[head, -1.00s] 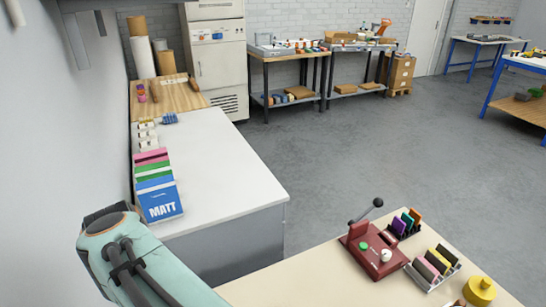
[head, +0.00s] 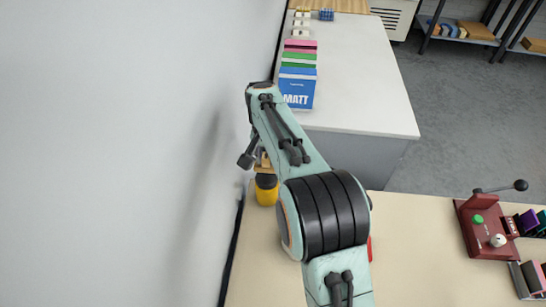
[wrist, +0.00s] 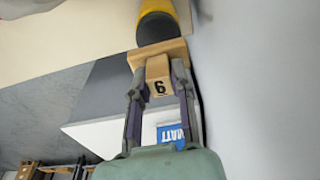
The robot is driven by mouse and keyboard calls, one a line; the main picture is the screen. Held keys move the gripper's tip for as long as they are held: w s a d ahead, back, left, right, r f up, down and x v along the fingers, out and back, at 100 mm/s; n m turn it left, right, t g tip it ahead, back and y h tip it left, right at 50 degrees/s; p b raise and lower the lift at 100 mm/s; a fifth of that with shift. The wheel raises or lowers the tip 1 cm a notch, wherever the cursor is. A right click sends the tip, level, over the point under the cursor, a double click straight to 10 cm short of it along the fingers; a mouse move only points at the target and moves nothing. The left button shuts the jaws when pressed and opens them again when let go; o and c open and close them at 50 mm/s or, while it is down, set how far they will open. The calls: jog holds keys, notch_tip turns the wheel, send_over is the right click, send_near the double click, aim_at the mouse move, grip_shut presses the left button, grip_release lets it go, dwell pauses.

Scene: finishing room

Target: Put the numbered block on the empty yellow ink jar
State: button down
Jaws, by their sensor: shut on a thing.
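The numbered block (wrist: 158,72) is pale wood with a dark digit, 6 or 9, and a wider wooden slab at one end. My gripper (wrist: 158,84) is shut on its narrow part, one finger on each side. A yellow jar (head: 266,196) with a dark top stands by the wall at the table's left edge. The jar also shows in the wrist view (wrist: 158,6). The slab meets the jar's dark top in the wrist view; I cannot tell if they touch. In the head view my arm partly hides the block and gripper.
The white counter (head: 365,85) behind carries a blue MATT box (head: 298,92) and other coloured boxes. The wall (head: 120,150) is close on the left. A dark red lever device (head: 487,228) stands at the right.

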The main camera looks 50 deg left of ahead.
aim_at(266, 166)
jog(key=shift+a+f, duration=0.1)
jog(key=shift+f, duration=1.5)
jog(key=shift+f, duration=0.2)
jog(key=c, duration=1)
grip_release()
jog(key=shift+r, duration=0.15)
